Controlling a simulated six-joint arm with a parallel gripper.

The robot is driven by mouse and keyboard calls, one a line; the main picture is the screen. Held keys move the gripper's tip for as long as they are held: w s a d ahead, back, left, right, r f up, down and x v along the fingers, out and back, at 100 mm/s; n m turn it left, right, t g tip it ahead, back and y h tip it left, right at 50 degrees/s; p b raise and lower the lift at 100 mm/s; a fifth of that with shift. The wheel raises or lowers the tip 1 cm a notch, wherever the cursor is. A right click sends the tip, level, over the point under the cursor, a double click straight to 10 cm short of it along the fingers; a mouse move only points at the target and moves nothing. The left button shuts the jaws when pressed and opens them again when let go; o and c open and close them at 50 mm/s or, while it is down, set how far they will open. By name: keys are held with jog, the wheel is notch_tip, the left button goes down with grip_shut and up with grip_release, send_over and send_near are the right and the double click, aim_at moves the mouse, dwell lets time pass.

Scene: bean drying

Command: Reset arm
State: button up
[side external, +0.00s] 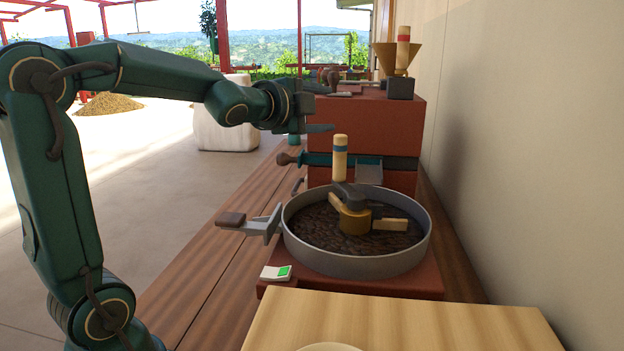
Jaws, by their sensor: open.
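My green arm reaches in from the left. My gripper (318,108) is open, with nothing seen between its fingers. It hangs in the air in front of the red roaster body (365,130), above and to the left of the round metal pan (425,245). The pan holds dark brown beans (325,230) and a stirrer with a brass hub (354,220) and pale wooden paddles. An upright pale peg with a blue band (340,158) stands above the stirrer. My gripper is apart from the pan and peg. Its far finger is partly lost against the background.
A brass funnel (386,60) sits on the roaster. A wooden-handled lever (287,159) juts left below my gripper. A handled gate (262,222) sticks out of the pan's left side. A pale board (400,320) lies in front. A wall (540,150) bounds the right.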

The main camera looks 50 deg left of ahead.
jog(key=s+d+f+n+g+h, duration=0.1)
jog(key=s+d+f+n+g, duration=0.2)
jog(key=s, duration=0.5)
jog(key=s+d+f+n+g+h, duration=0.2)
jog(key=s+d+f+n+g, duration=0.1)
jog(key=s+d+f+n, duration=0.2)
jog(key=s+d+f+n+g+h, duration=0.2)
jog(key=s+d+f+n+g, duration=0.1)
jog(key=s+d+f, duration=0.4)
jog(key=shift+s+f+n+g, duration=0.15)
jog(key=shift+s+f, duration=0.15)
jog(key=shift+s, duration=0.3)
jog(key=shift+s+f+n+g, duration=0.1)
jog(key=shift+s+f, duration=0.2)
jog(key=shift+s, duration=0.3)
jog(key=shift+s+f+n+g, duration=0.15)
jog(key=shift+s+f, duration=0.15)
jog(key=shift+s, duration=0.3)
